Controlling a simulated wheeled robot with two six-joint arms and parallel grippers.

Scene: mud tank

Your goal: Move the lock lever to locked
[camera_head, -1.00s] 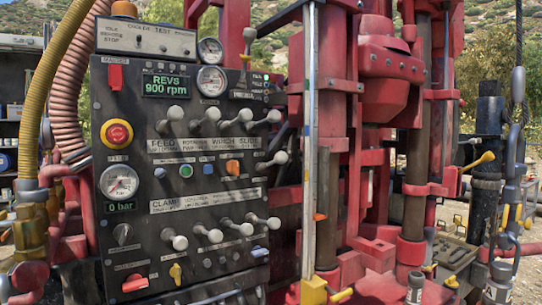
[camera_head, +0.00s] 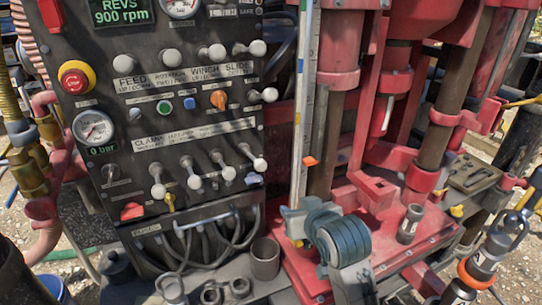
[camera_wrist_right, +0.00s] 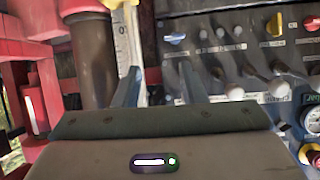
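I cannot tell for sure which part is the lock lever; no lock label is legible. A small yellow lever (camera_head: 169,203) sits low on the dark control panel (camera_head: 110,160), partly behind a white-knobbed lever (camera_head: 158,190). The yellow lever also shows in the right wrist view (camera_wrist_right: 275,22). My right gripper (camera_head: 291,222) is in front of the foot of the scale post, right of the panel. In the right wrist view its two fingers (camera_wrist_right: 158,86) stand apart with nothing held between them. My left gripper is not in view.
A red emergency button (camera_head: 75,78) and a pressure gauge (camera_head: 93,128) are at the panel's left. The upright scale post (camera_head: 304,110) carries an orange tab (camera_head: 311,161). Hoses hang below the panel. A grey cup (camera_head: 265,258) and a grey cylinder (camera_head: 410,223) stand near the right gripper.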

